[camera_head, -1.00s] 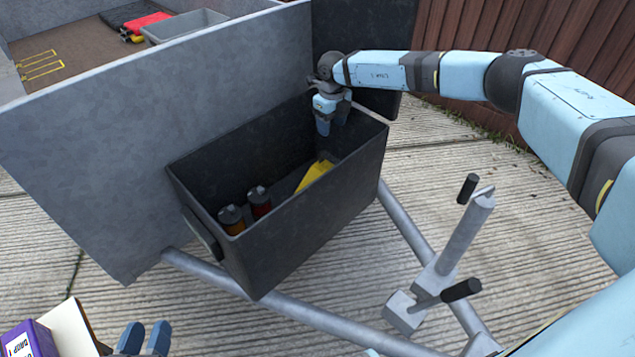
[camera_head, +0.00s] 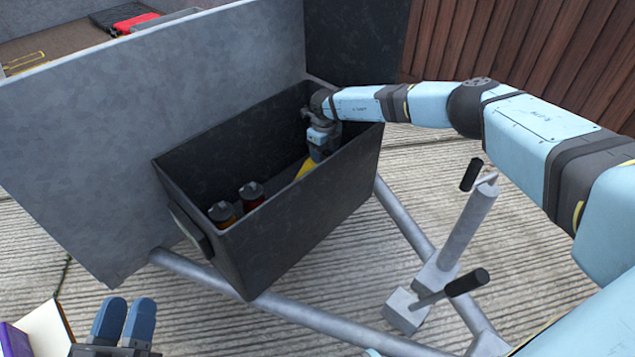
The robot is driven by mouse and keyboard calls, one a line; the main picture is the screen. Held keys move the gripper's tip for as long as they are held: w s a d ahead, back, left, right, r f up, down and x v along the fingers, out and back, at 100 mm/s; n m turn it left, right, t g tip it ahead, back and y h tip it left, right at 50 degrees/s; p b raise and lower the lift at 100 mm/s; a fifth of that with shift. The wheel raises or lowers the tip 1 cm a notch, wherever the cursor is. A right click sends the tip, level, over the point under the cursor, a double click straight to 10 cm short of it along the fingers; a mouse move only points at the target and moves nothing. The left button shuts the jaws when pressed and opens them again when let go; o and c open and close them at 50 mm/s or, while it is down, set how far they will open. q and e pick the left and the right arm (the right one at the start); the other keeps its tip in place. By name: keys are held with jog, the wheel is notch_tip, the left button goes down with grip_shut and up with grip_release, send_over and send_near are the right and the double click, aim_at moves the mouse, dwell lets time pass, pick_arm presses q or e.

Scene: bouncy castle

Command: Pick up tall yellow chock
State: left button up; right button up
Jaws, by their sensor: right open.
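The yellow chock (camera_head: 304,170) lies inside the black box (camera_head: 300,232), toward its right end. Only a small strip of it shows; the box's front wall and my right gripper hide the rest. My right gripper (camera_head: 318,153) points down into the box with its fingers at the chock's upper end. It is open, and I cannot tell whether the fingers touch the chock. My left gripper (camera_head: 124,322) is at the bottom left, outside the box, with its two blue fingers slightly apart and nothing between them.
Two dark-capped cylinders, one orange (camera_head: 222,213) and one red (camera_head: 252,194), stand in the box's left part. A grey panel (camera_head: 150,130) rises behind the box. A metal jack post (camera_head: 468,225) with black handles stands at right. A purple book-like item (camera_head: 14,338) is at bottom left.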

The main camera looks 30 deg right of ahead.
jog(key=shift+c, duration=0.2)
grip_shut()
jog(key=shift+r, duration=0.1)
